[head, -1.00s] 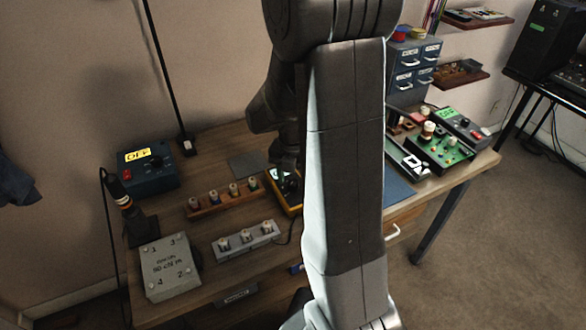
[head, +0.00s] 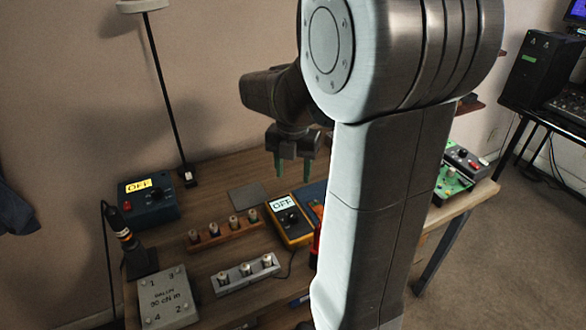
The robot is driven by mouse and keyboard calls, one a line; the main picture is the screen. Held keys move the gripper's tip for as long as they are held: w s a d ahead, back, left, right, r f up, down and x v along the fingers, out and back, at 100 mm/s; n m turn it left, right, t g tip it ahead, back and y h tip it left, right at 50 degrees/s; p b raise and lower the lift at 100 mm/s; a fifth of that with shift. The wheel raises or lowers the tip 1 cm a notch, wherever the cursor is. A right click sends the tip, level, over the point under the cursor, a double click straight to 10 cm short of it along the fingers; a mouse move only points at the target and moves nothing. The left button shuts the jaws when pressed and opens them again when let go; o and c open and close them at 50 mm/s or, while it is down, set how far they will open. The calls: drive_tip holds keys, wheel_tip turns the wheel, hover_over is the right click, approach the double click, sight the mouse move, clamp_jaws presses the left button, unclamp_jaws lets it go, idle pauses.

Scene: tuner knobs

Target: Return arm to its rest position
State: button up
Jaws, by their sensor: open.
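My gripper (head: 295,173) hangs above the wooden workbench, its two green fingertips apart and pointing down. It is open, with nothing visible between the fingers. It is above and behind a yellow-framed meter (head: 288,217) whose screen reads OFF, and does not appear to touch it. My arm rises from the lower right and covers much of the right half of the bench.
On the bench (head: 222,176) stand a dark blue box reading OFF (head: 150,204), a wooden knob rack (head: 226,235), a grey knob rack (head: 246,273), a grey labelled block (head: 163,299) and a soldering-iron-like tool (head: 127,238). A lamp pole (head: 167,95) rises at the back. A green board (head: 452,184) is partly hidden at right.

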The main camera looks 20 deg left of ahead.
sight(293, 214)
idle(0.3)
wheel_tip(293, 214, down, 14)
drive_tip(key=shift+b, duration=0.35)
drive_tip(key=shift+r, duration=0.1)
idle(0.4)
